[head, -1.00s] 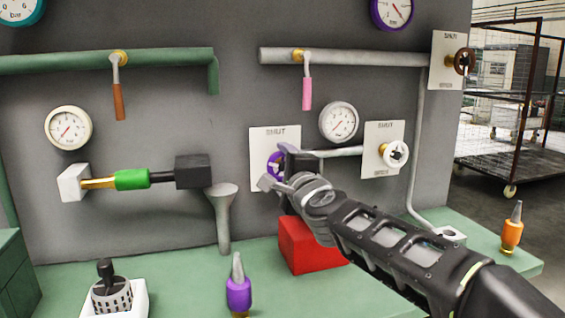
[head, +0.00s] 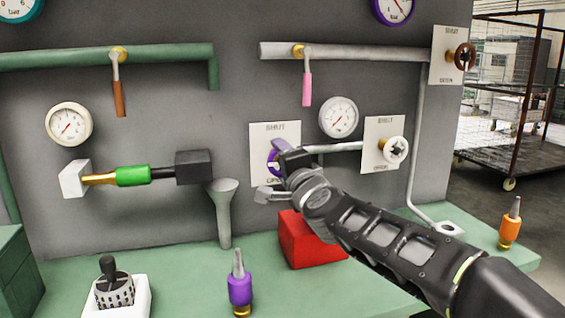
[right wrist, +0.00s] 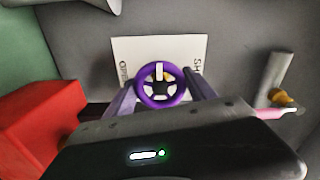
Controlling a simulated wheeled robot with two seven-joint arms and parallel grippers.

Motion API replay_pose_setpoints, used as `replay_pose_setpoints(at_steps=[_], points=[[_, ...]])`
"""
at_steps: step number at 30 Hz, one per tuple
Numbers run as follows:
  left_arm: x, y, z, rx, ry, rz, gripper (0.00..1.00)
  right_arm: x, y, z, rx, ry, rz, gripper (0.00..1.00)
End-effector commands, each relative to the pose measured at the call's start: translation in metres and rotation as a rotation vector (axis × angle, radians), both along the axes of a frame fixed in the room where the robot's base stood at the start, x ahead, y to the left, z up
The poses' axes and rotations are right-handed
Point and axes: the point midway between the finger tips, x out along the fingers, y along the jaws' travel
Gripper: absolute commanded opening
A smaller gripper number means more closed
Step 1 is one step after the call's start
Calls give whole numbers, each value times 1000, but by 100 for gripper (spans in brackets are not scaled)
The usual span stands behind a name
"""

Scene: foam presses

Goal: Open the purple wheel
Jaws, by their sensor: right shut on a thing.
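The purple wheel (head: 272,163) sits on a white plate (head: 262,134) marked SHUT at the top, with another word at the bottom. My right gripper (head: 275,170) reaches it from the lower right and hides part of it. In the right wrist view the purple wheel (right wrist: 172,98) is between the two fingers of my right gripper (right wrist: 160,88), which is shut on its rim. A pale bar on the wheel points up there, between the plate's two words at left and right. My left gripper is not in view.
A white wheel (head: 396,149) on its own plate is to the right, joined by a grey pipe. A red block (head: 303,242) is on the green bench below my right arm. A grey funnel (head: 223,205) and a purple-bodied nozzle (head: 239,290) are to the left.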

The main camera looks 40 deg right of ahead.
Motion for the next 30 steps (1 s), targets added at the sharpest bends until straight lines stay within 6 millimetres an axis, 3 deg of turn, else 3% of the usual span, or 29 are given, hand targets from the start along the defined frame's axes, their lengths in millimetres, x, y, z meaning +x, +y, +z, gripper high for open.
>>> replay_pose_setpoints(at_steps=[9,19,30], points=[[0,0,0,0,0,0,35,0,0,-1,1,1,1,86],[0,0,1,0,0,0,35,-4,1,0,1,0,0,86],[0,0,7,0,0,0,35,-53,18,1,0,0,-1,86]])
